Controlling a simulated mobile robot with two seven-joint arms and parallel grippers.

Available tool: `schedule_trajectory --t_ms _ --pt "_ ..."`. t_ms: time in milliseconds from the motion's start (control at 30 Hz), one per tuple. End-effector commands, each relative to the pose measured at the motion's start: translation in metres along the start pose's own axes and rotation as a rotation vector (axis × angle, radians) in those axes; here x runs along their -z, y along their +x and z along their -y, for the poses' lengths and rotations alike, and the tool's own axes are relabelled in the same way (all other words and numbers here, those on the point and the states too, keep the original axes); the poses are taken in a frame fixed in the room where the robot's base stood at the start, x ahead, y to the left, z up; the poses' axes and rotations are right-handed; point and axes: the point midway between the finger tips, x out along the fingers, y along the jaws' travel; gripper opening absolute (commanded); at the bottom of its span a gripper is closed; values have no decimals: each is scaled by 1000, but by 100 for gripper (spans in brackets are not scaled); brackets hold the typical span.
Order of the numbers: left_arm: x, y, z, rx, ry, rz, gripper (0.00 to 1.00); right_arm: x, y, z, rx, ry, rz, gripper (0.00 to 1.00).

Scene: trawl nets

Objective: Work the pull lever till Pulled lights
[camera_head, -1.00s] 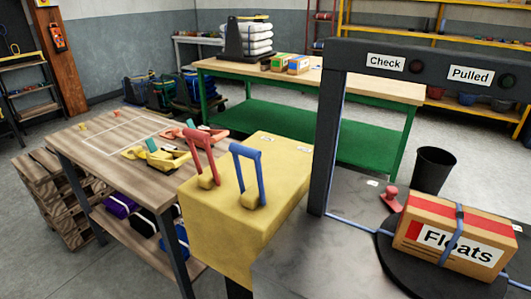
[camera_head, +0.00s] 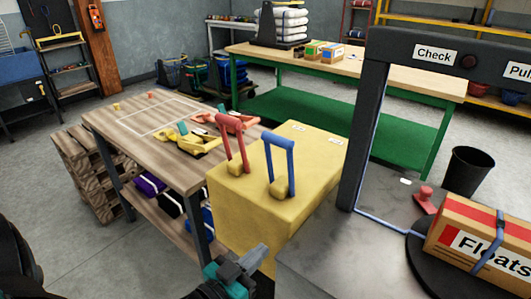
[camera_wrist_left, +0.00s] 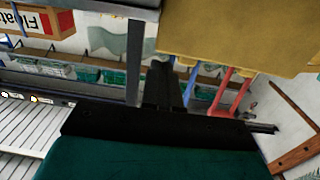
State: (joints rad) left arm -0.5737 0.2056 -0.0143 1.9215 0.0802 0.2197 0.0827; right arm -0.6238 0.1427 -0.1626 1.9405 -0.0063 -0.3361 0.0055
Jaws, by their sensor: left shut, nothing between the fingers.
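A yellow box (camera_head: 240,205) carries two upright loop-handled levers, a red lever (camera_head: 232,140) and a blue lever (camera_head: 280,165). The labels on its top are too small to read, so I cannot tell which is the pull lever. My left gripper (camera_head: 255,258) is shut and empty, low in front of the yellow box and below both levers. In the left wrist view, the gripper (camera_wrist_left: 160,85) points toward the yellow box (camera_wrist_left: 235,32), with the red lever (camera_wrist_left: 222,92) to its right. The Pulled sign (camera_head: 520,70) is cut off by the right edge; its lamp is out of view.
A dark frame (camera_head: 367,140) bears the Check sign (camera_head: 434,54) with a dark red lamp (camera_head: 469,61). A Floats carton (camera_head: 480,235) and red knob (camera_head: 425,195) are right of the post. A wooden table (camera_head: 130,135) stands left of the box.

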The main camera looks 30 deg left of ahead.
Motion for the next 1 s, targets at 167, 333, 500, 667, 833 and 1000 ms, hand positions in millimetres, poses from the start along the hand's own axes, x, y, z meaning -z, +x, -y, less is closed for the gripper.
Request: schedule_trajectory --t_ms 167,333,500,667,833,1000 --pt "78 -2 41 26 -1 -363 0 1 0 0 0 0 0 62" --pt "117 -14 59 28 4 -558 0 1 -1 0 0 0 0 62" --pt "126 -18 63 27 4 -606 0 1 -1 0 0 0 0 62" --pt "126 -18 63 27 4 -605 0 1 -1 0 0 0 0 62" --pt "128 -15 63 27 4 -604 0 2 -1 0 0 0 1 62" --pt "143 4 63 27 5 -608 0 5 -4 0 0 0 1 62"
